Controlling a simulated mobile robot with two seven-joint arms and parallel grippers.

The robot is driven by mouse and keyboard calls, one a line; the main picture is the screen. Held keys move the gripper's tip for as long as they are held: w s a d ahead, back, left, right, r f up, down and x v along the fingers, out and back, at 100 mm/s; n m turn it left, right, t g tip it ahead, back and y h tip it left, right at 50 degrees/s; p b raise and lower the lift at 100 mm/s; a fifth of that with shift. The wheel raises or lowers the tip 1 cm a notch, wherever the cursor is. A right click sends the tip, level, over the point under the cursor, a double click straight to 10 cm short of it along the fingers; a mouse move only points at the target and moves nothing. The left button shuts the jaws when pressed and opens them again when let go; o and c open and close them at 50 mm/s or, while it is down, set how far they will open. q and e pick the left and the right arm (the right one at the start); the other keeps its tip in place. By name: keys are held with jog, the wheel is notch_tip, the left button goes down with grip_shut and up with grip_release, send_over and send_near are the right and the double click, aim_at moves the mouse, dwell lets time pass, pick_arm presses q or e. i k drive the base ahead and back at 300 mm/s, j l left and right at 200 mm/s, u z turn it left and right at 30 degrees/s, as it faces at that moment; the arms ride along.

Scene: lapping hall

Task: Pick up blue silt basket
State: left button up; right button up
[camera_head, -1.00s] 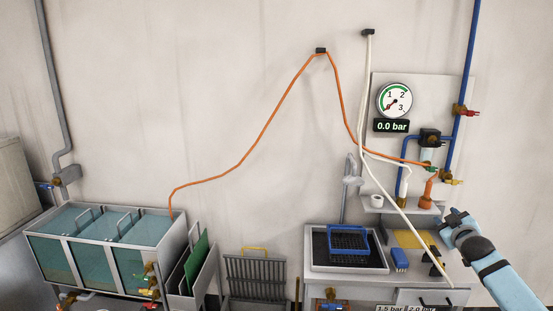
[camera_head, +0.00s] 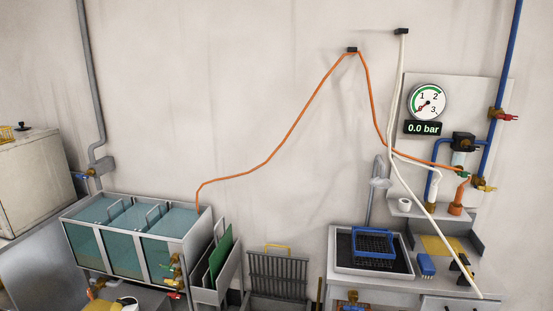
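The blue silt basket (camera_head: 373,246) sits in the dark recess of the sink (camera_head: 342,262) on the bench, below and left of the gauge panel. It looks like an open blue frame with a dark mesh inside. Neither of my grippers can be made out in the head view. Nothing of mine touches the basket.
A blue brush-like block (camera_head: 426,266) lies right of the sink, near a yellow plate (camera_head: 436,246). A white hose (camera_head: 408,180) hangs across the bench's right side. A rack (camera_head: 279,272) and a three-part tank (camera_head: 125,240) stand to the left.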

aim_at(372, 242)
jog(key=i+j+z, duration=0.1)
jog(key=i, duration=0.3)
jog(key=i+j+z, duration=0.1)
jog(key=i, duration=0.35)
jog(key=i+j+z, duration=0.1)
jog(key=i, duration=0.3)
jog(key=i+j, duration=0.25)
jog(key=i, duration=0.15)
jog(key=z, duration=0.05)
